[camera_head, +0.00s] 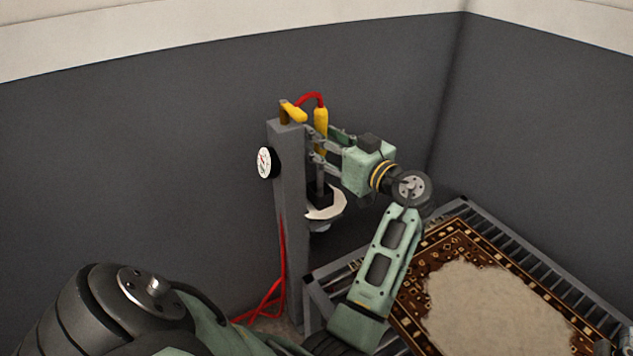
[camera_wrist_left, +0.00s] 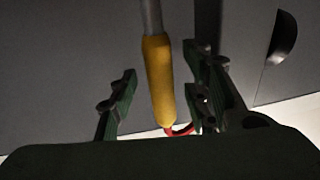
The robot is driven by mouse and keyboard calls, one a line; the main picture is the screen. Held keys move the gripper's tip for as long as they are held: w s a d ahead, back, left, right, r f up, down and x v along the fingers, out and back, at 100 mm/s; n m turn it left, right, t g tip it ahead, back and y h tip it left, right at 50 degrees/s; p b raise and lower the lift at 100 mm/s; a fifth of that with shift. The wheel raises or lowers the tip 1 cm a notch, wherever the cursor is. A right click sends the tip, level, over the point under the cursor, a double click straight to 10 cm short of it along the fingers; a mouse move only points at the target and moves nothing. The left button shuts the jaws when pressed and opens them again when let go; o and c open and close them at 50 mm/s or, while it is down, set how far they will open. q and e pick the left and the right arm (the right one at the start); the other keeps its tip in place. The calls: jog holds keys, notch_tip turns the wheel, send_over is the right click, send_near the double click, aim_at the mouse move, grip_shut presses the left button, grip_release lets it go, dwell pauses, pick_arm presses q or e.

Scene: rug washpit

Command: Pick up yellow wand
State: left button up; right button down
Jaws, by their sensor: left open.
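The yellow wand (camera_head: 320,119) stands upright beside a grey post (camera_head: 288,200), with a red hose at its top and a grey rod running down to a dark end in a pale cup-shaped holder (camera_head: 326,207). My left gripper (camera_head: 314,147) is open at the wand's handle, reaching in from the right. In the left wrist view the yellow handle (camera_wrist_left: 158,80) lies between the parted fingers of the left gripper (camera_wrist_left: 160,88), with a visible gap to the left finger. Contact with the right finger cannot be told.
A yellow fitting (camera_head: 293,111) tops the post, and a round gauge (camera_head: 265,162) is on its left side. Red hose (camera_head: 262,304) lies at the post's foot. A patterned rug (camera_head: 490,310) lies on a slatted metal rack (camera_head: 534,257) at right. Dark walls stand close behind.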

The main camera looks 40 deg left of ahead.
pick_arm(q)
jog(key=shift+d, duration=0.1)
jog(key=shift+c, duration=0.2)
grip_shut()
jog(key=shift+r, duration=0.1)
